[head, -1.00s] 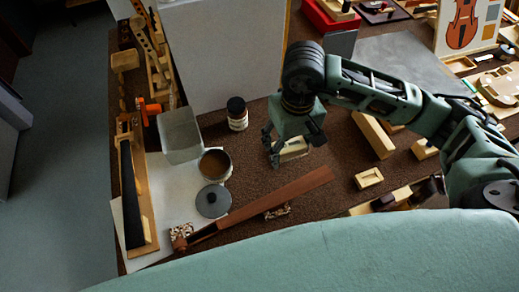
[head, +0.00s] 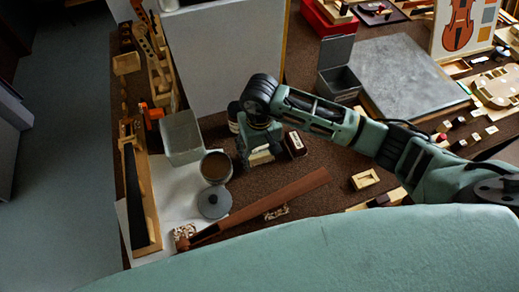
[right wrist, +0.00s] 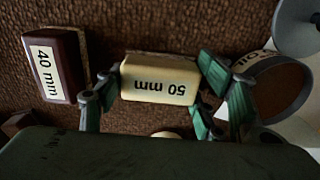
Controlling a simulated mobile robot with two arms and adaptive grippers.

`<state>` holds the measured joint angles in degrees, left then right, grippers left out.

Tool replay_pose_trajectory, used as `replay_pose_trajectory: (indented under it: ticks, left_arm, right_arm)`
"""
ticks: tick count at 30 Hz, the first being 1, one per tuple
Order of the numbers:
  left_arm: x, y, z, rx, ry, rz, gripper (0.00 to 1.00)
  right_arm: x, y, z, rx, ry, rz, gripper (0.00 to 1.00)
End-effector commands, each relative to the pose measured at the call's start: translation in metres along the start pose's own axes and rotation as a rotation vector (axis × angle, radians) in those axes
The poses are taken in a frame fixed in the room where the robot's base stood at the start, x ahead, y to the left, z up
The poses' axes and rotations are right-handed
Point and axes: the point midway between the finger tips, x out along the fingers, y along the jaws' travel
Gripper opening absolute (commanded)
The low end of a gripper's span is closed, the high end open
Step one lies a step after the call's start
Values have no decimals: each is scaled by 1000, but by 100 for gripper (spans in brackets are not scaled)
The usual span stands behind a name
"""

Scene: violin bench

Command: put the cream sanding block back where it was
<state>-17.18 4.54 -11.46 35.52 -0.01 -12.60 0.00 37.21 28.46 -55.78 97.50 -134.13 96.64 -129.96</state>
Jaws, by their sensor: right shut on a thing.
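The cream sanding block (right wrist: 160,80) is labelled "50 mm", which reads upside down in the right wrist view. My right gripper (right wrist: 160,92) is shut on it, with a finger at each end. In the head view my right gripper (head: 262,158) is low over the brown bench top, and the block is mostly hidden by it. I cannot tell whether the block touches the bench. A dark brown block (right wrist: 55,66) labelled "40 mm" lies beside it, apart from the gripper; it also shows in the head view (head: 296,145). My left gripper is not in view.
A can of brown liquid (head: 216,167) and a dark-lidded jar (head: 234,112) stand close to the gripper. A violin neck piece (head: 270,202) lies in front. A large pale panel (head: 225,55) rises behind. A small wooden tray (head: 365,180) lies to the right.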

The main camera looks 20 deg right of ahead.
Motion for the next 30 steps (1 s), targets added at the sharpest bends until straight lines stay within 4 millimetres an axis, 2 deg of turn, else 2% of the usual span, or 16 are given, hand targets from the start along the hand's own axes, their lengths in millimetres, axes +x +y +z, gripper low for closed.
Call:
replay_pose_trajectory:
  ticks: [6, 7, 13, 23, 26, 30]
  left_arm:
    - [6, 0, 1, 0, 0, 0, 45]
    - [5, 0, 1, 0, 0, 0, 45]
    - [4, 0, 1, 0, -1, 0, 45]
    - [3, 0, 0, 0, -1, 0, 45]
    - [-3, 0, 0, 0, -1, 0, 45]
    - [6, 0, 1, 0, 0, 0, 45]
  right_arm:
    - [4, 0, 0, 1, 1, 1, 31]
    - [4, 0, 0, 1, 1, 1, 64]
    - [2, 0, 0, 1, 0, 0, 81]
    - [2, 0, 0, 0, 0, 0, 82]
    - [-4, 0, 0, 0, -1, -1, 82]
    - [-23, 0, -2, -2, 8, 0, 82]
